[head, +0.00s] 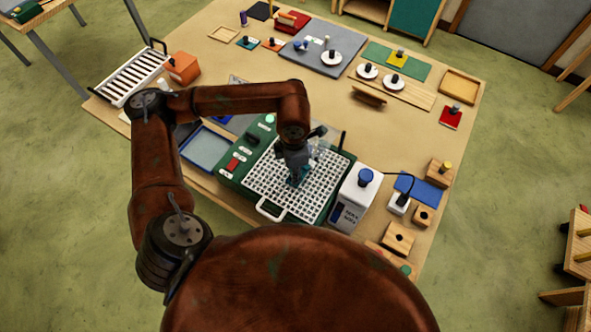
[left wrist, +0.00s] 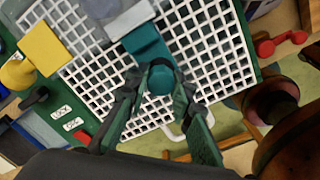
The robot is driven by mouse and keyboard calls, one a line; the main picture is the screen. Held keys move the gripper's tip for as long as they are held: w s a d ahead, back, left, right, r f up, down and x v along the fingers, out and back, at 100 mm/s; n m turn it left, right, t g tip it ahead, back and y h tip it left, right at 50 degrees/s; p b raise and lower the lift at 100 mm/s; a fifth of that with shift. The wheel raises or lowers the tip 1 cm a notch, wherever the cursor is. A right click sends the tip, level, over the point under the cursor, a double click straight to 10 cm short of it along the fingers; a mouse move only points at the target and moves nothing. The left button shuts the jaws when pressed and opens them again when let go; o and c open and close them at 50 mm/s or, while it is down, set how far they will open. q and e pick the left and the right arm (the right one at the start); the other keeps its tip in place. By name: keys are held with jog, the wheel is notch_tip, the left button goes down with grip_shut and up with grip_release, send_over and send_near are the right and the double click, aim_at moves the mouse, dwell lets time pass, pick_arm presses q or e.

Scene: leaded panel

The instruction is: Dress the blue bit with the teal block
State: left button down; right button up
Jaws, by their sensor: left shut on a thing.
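My left gripper (head: 297,163) is over the white grid (head: 262,184) of a green-bodied machine (head: 338,160). In the left wrist view its two fingers (left wrist: 158,98) are shut around the round teal knob (left wrist: 160,78) of the teal block (left wrist: 147,45). The block's flat part extends past the fingertips over the grid. A bit of teal also shows under the gripper in the head view. A grey-blue piece (left wrist: 128,20) lies just beyond the block. I cannot make out the blue bit; the gripper and block may hide it. My right gripper is not in view.
A white container with a blue knob (head: 366,177) stands close right of the grid. A red switch (head: 233,163) and labels sit on the machine's left side. Wooden blocks (head: 398,238) line the table's right front. A white rack (head: 130,75) stands at the left edge.

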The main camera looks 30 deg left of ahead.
pick_arm(q)
jog(key=shift+s, duration=0.8)
jog(key=s+r, duration=0.1)
jog(key=s+r+p, duration=0.1)
jog(key=r, duration=0.1)
jog(key=s+r+p, duration=0.1)
jog(key=r, duration=0.1)
jog(key=shift+a, duration=0.15)
